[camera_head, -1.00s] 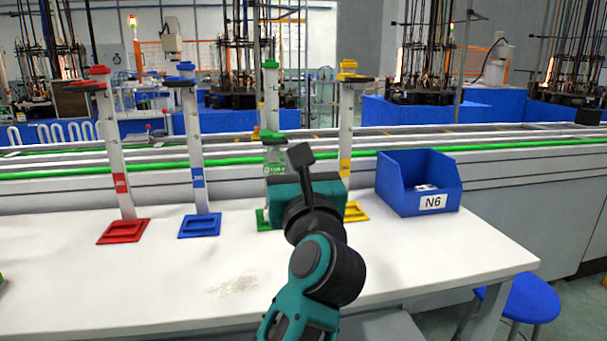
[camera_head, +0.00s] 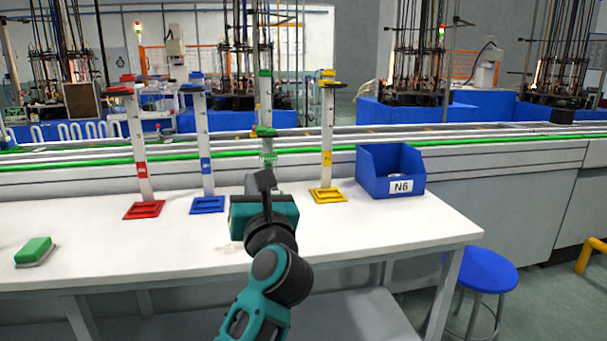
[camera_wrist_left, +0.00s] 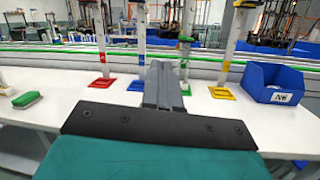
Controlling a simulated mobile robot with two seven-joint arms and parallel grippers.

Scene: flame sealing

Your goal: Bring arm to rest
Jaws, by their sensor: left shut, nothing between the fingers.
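My left arm reaches up from the bottom of the head view. Its gripper (camera_head: 264,184) is over the white table (camera_head: 350,229), in front of the green stand (camera_head: 265,100), and hides that stand's base. In the left wrist view the two grey fingers (camera_wrist_left: 163,85) are together with nothing between them. The gripper is apart from the stands. A red stand (camera_head: 144,209), a blue stand (camera_head: 207,204) and a yellow stand (camera_head: 327,194) stand upright along the table's back. My right gripper is in neither view.
A blue bin (camera_head: 390,171) labelled N6 sits at the table's back right. A green-topped block (camera_head: 34,250) lies at the left front. A blue stool (camera_head: 480,270) stands right of the table. A conveyor with a green rail runs behind. The table's front left is mostly clear.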

